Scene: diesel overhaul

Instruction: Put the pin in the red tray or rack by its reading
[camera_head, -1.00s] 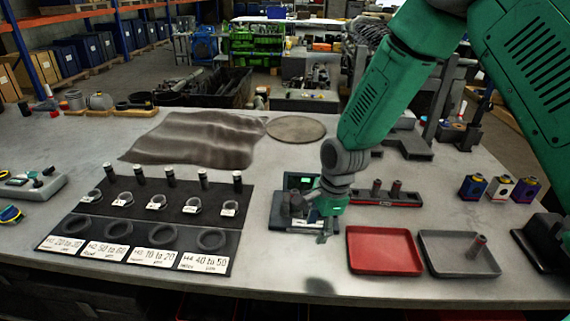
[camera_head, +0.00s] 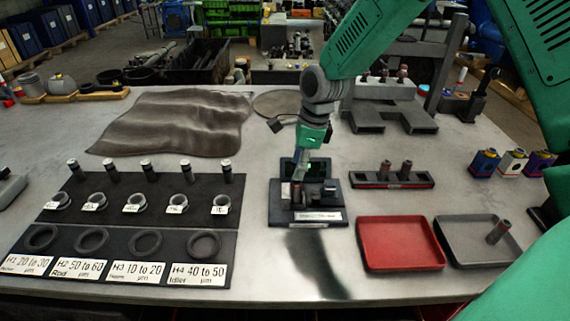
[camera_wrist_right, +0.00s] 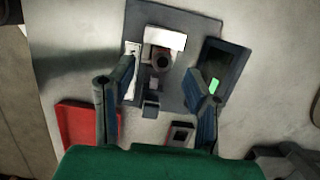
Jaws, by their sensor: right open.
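The measuring gauge (camera_head: 282,214) stands mid-table on a dark base with a white label and a small dark screen whose reading I cannot make out. A short upright cylinder, apparently the pin (camera_head: 297,194), stands on it; its round top (camera_wrist_right: 160,62) shows in the right wrist view. My right gripper (camera_head: 298,155) is open and empty above the gauge; its spread fingers (camera_wrist_right: 158,68) are either side of the pin in the wrist view. The red tray (camera_head: 400,262) is empty, right of the gauge. A rack (camera_head: 365,182) behind it holds two pins. My left gripper is not in view.
A grey tray (camera_head: 462,258) right of the red one holds a pin (camera_head: 498,231). A dark board (camera_head: 60,212) with rings, pins and range labels lies at left. A dark cloth (camera_head: 175,120) and small boxes (camera_head: 512,162) lie farther back. Bare table lies before the gauge.

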